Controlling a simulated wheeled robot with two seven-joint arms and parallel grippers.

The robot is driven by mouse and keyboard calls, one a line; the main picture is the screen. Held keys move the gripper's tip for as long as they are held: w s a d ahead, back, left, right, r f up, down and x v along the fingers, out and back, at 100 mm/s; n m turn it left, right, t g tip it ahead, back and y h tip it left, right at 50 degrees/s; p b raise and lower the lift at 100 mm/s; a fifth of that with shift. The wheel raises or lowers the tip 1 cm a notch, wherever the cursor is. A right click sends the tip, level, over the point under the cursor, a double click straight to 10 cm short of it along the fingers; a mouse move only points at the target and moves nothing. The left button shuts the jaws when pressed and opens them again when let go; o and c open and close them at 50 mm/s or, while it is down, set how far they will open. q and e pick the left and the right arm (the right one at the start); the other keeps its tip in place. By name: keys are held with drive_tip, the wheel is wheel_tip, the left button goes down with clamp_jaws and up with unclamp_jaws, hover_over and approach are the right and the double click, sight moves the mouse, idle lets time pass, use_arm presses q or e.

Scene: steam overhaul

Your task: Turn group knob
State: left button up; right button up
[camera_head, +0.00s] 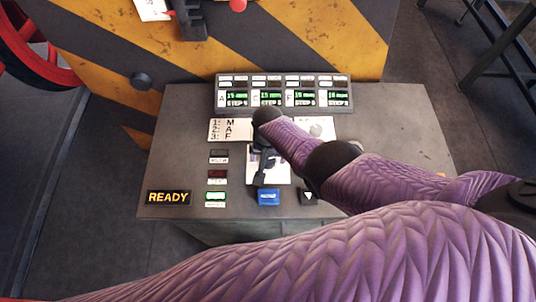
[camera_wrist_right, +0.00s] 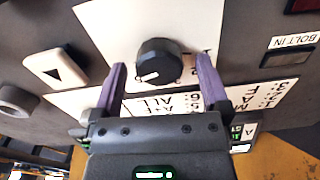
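The group knob (camera_wrist_right: 158,62) is a round black knob with a white pointer mark, on a white label plate (camera_wrist_right: 180,20) in the right wrist view. My right gripper (camera_wrist_right: 160,75) is open, with one purple finger on each side of the knob and visible gaps between. In the head view my right gripper (camera_head: 266,172) is over the white plate (camera_head: 283,174) on the grey console, and it hides the knob. Whether the fingertips reach down to knob depth is hard to tell. My left gripper is not in view.
The grey console (camera_head: 395,125) carries a row of green displays (camera_head: 283,93), a lit READY sign (camera_head: 168,197), a blue button (camera_head: 268,197) and a triangle button (camera_head: 308,196). A striped yellow-black panel (camera_head: 320,35) stands behind. A red wheel (camera_head: 30,60) is at far left.

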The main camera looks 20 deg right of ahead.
sight(268, 158)
wheel_tip(268, 158, up, 10)
drive_tip(key=p, duration=0.7)
drive_tip(key=shift+p, duration=0.3)
drive_tip(key=shift+f, duration=0.1)
